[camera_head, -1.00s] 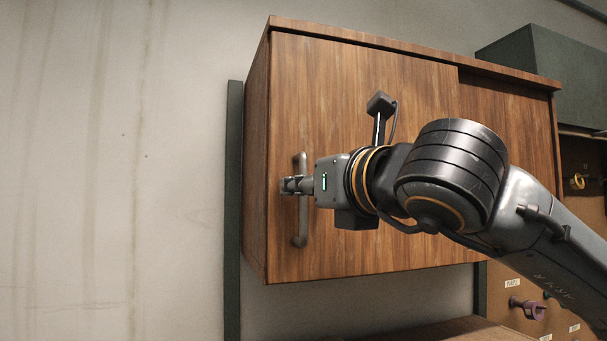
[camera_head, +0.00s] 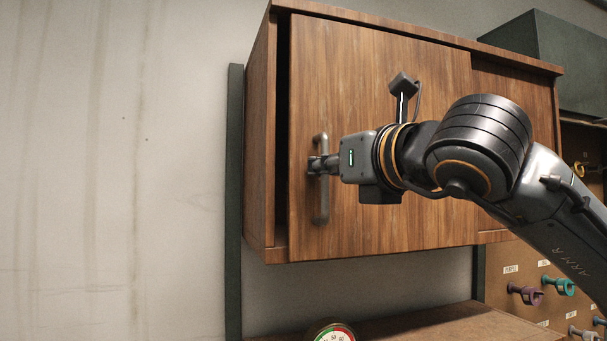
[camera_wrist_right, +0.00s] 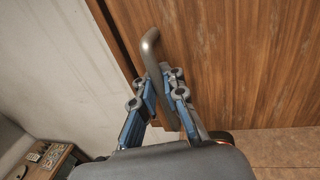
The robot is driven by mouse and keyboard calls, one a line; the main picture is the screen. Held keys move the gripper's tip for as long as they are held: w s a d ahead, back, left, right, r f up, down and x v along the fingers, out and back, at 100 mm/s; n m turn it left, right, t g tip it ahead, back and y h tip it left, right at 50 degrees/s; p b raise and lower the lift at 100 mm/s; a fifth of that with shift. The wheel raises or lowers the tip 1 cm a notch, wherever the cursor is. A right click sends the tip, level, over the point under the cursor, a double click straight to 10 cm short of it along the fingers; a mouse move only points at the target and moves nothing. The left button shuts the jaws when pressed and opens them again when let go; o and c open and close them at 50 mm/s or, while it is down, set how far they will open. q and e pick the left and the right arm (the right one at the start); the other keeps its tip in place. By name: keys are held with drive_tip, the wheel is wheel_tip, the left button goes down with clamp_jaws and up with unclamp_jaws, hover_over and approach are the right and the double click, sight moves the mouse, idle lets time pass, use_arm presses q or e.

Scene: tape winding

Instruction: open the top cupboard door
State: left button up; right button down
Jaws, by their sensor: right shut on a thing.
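The top cupboard (camera_head: 262,150) is a wooden wall cabinet. Its left door (camera_head: 380,75) stands slid a little to the right, with a narrow dark gap at its left edge. The grey upright bar handle (camera_head: 321,205) is on the left side of this door. My right gripper (camera_head: 317,166) is shut on the handle at mid-height. In the right wrist view the handle (camera_wrist_right: 150,48) runs down between the blue fingers of the gripper (camera_wrist_right: 160,98). My left gripper is not in view.
A dark green box (camera_head: 560,60) is at the upper right. The wall to the left is bare.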

drive_tip(key=w+d+p, duration=0.1)
drive_tip(key=w+d, duration=0.3)
drive_tip(key=d, duration=0.9)
drive_tip(key=w+d, duration=0.4)
drive_tip(key=d, duration=1)
drive_tip(key=shift+w+p, duration=0.35)
drive_tip(key=shift+p, duration=0.05)
drive_tip(key=c, duration=1.7)
unclamp_jaws()
drive_tip(key=shift+s+d, duration=0.2)
drive_tip(key=v, duration=1.2)
